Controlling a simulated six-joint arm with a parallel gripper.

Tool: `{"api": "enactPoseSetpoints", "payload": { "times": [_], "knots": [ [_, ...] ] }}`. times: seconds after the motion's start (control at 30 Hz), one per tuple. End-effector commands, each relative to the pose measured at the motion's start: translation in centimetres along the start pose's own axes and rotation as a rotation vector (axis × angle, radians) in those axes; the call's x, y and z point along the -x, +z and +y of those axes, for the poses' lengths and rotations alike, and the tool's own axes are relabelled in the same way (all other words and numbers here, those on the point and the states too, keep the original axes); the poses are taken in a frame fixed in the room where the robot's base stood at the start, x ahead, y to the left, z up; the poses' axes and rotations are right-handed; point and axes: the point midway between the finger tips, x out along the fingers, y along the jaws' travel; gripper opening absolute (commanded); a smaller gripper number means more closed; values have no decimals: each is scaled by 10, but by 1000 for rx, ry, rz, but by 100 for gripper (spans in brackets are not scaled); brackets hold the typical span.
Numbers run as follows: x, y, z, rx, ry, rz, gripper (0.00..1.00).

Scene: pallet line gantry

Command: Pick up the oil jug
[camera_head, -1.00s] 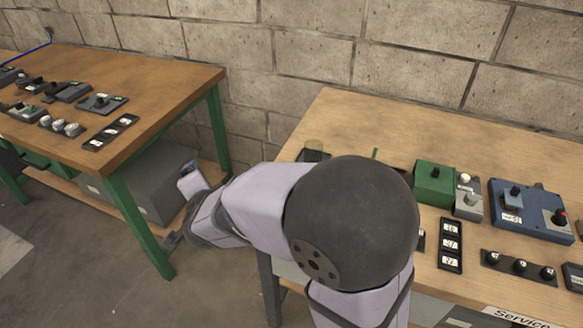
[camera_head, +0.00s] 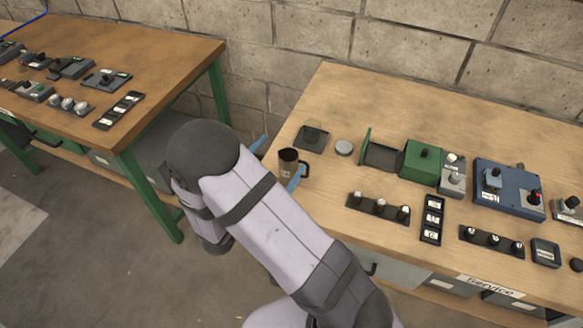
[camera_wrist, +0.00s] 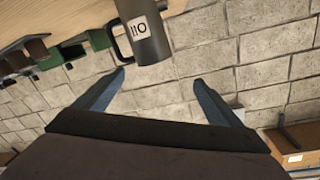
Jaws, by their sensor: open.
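The oil jug (camera_head: 288,166) is a dark grey mug-like vessel with a handle and a white label. It stands upright near the left end of the right bench. In the wrist view the jug (camera_wrist: 152,48) appears upside down with its "OIL" label and handle showing, beyond the fingertips. My gripper (camera_wrist: 160,78) is open, its two blue fingers apart with nothing between them. In the head view my gripper (camera_head: 279,163) has one blue finger at each side of the jug, though the arm hides most of it. I cannot tell whether any finger touches the jug.
A dark square tray with a clear glass-like item (camera_head: 312,136) and a round grey disc (camera_head: 344,147) lie behind the jug. The second bench (camera_head: 140,60) stands left across a gap.

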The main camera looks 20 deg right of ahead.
Motion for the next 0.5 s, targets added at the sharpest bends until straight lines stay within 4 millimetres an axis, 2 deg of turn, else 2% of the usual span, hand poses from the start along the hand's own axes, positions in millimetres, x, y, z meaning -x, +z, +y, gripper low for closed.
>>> {"api": "enactPoseSetpoints", "payload": {
  "times": [0.03,0.17,0.3,0.4,0.5],
  "knots": [
    [-4,7,11,80,-13,23,89],
    [-8,21,28,232,-55,62,89],
    [-15,47,45,356,-91,46,89],
    [-18,62,53,412,-111,22,89],
    [-19,69,56,439,-120,9,89]
  ]
}}
